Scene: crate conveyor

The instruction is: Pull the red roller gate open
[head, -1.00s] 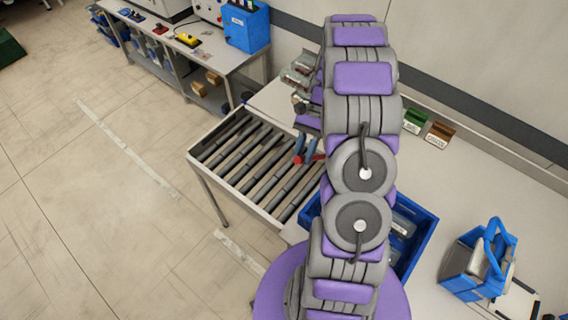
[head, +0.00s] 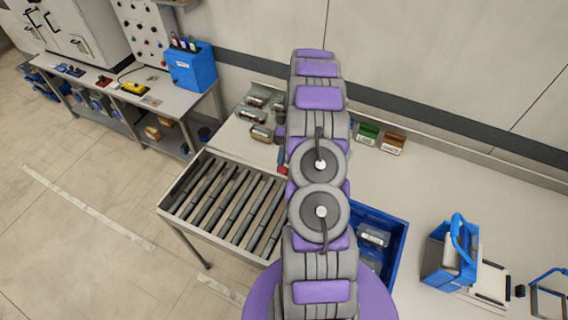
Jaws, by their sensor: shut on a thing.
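The roller conveyor (head: 176,222) stands left of my arm, with dark rollers in a pale frame. A small red part (head: 283,171), which I take to be the red roller gate, shows at the conveyor's right end, close against my arm. The rest of it is hidden behind the arm. My gripper (head: 281,156) shows only as a small blue and dark piece at the arm's left edge, touching the red part. It is shut on it.
A blue crate (head: 403,250) with grey items stands right of my arm. A blue carrier (head: 436,262) stands farther right. Several grey-green parts (head: 251,114) lie behind the conveyor. Green and brown boxes (head: 367,134) stand by the wall. The left floor is clear.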

